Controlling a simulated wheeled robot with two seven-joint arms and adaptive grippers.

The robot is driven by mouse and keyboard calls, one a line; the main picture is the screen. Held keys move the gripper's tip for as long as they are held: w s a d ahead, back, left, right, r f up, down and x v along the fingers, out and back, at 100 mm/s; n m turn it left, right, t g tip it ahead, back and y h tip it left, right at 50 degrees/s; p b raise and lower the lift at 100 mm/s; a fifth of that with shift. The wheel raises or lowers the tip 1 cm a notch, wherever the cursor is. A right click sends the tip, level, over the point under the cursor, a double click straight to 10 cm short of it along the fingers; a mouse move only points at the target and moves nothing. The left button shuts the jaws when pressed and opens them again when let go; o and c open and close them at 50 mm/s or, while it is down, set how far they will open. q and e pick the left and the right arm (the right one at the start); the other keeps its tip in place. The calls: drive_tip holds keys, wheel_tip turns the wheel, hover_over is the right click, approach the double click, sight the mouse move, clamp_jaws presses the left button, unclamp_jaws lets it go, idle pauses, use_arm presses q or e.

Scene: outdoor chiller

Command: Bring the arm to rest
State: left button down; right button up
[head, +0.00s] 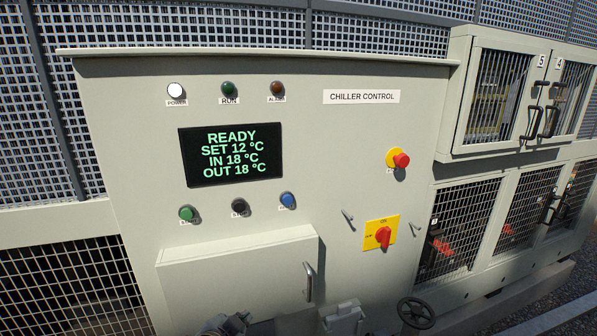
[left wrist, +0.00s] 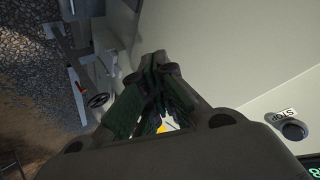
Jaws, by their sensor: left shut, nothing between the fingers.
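My left gripper (head: 228,324) shows only in part at the bottom edge of the head view, in front of the lower cover of the chiller control panel (head: 320,150). In the left wrist view the left gripper (left wrist: 158,72) has its dark fingers together, with nothing held between them. The grey panel face lies beyond and to the right of the fingers there. A dark stop button (left wrist: 294,130) with its STOP label is at the lower right, clear of the fingers. My right gripper is in neither view.
The display (head: 231,154) reads READY, SET 12, IN 18, OUT 18. A red mushroom button (head: 401,160) and a red rotary switch (head: 383,236) stick out at the right. A cover with a handle (head: 309,282) projects low down. A handwheel (head: 416,313) is at lower right.

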use_arm(q)
drive_tip(key=s+a+f+n+g+y, duration=0.1)
drive_tip(key=s+a+f+n+g, duration=0.3)
drive_tip(key=s+f, duration=0.4)
drive_tip(key=s+a+f+n+g+y, duration=0.1)
drive_tip(key=s+a+f+n+g, duration=0.25)
drive_tip(key=s+f, duration=0.75)
drive_tip(key=f, duration=2.8)
drive_tip(key=s+a+f+g, duration=0.1)
drive_tip(key=s+a+f, duration=0.1)
drive_tip(key=s+f, duration=0.8)
drive_tip(key=s+a+f+g, duration=0.1)
drive_tip(key=s+a+f, duration=0.2)
drive_tip(key=s+f, duration=0.7)
drive_tip(key=shift+s+f+m, duration=0.2)
drive_tip(key=shift+s+m, duration=0.25)
drive_tip(key=shift+s, duration=0.95)
